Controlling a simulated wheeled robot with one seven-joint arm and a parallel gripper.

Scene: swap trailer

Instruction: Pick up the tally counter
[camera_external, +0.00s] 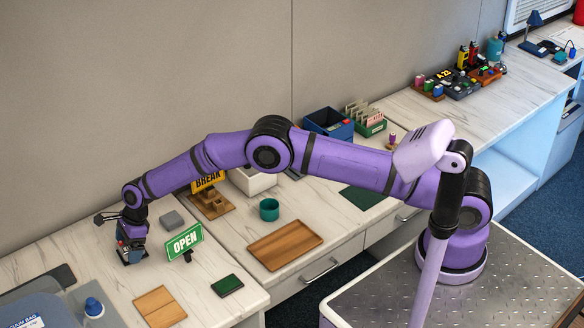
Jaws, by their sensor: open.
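I cannot make out the tally counter for certain in the external view. My gripper (131,254) is at the end of the purple arm, pointing down close to the left worktop (60,248). Its jaws are open, but the fingers are small and dark here, and whether anything stands between them is unclear. A small grey block (172,219) lies on the worktop just right of and behind my gripper; I cannot tell what it is.
A green OPEN sign (184,242) stands close to the right of my gripper. A wooden board (159,307) and a dark green pad (227,285) lie in front. A yellow BREAK sign (208,182), teal cup (269,209) and brown tray (285,245) are farther right.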

